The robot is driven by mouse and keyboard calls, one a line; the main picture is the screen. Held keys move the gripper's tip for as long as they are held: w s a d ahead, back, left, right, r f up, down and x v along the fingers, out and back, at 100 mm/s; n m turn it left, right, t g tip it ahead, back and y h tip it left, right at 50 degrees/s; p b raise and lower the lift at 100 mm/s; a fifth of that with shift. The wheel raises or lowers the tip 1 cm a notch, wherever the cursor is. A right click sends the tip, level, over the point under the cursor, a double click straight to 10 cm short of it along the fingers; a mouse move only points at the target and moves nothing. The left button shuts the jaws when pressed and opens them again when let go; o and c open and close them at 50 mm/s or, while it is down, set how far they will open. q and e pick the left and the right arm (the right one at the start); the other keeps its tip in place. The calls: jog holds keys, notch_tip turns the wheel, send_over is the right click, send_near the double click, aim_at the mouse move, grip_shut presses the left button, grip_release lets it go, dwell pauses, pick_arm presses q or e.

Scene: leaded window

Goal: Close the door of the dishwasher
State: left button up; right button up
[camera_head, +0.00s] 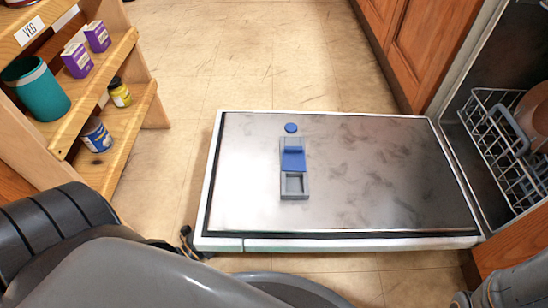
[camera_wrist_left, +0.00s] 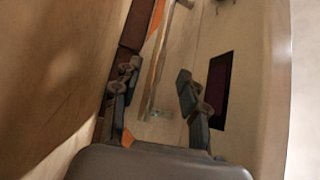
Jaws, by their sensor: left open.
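The dishwasher door (camera_head: 375,180) lies folded down flat, low over the floor, in the head view. Its steel inner face is up, with a grey and blue detergent dispenser (camera_head: 293,170) on it. The dishwasher's opening is at the right, with a wire rack (camera_head: 497,135) inside. My left gripper (camera_head: 188,243) shows small and partly hidden behind my arm, beside the door's near left corner. I cannot tell if it touches the door. In the left wrist view my left gripper (camera_wrist_left: 155,88) is open, with nothing seen between its fingers. My right gripper does not show.
A wooden shelf (camera_head: 125,110) with a teal cup (camera_head: 37,88), purple boxes and small jars stands at the left. Wooden cabinets (camera_head: 420,40) stand behind the door at the right. Tiled floor (camera_head: 265,60) is clear beyond the door.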

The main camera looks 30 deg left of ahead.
pick_arm(q)
jog(key=b+x, duration=0.6)
jog(key=x, duration=0.6)
jog(key=shift+w+d, duration=0.1)
jog(key=shift+w, duration=0.2)
jog(key=shift+w+d+r, duration=0.1)
jog(key=shift+w+r, duration=0.05)
jog(key=shift+w, duration=0.4)
grip_shut()
